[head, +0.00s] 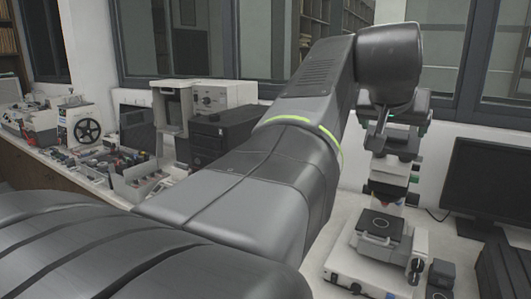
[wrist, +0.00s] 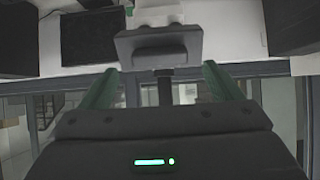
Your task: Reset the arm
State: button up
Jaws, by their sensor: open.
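My arm reaches across the head view from the lower left to the upper right. My gripper shows from behind in the wrist view (wrist: 162,80), with two green fingers spread apart and nothing held between them.
A monitor (head: 490,180) stands right of the device. A small dark block (head: 441,273) sits beside it. The left bench holds a black box (head: 222,137), a white instrument (head: 217,97) and several small items. Windows line the back wall.

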aim_at(393, 131)
jog(key=x, duration=0.3)
jog(key=shift+s+a+r, duration=0.15)
jog(key=shift+s+r, duration=0.1)
jog(key=shift+f, duration=0.1)
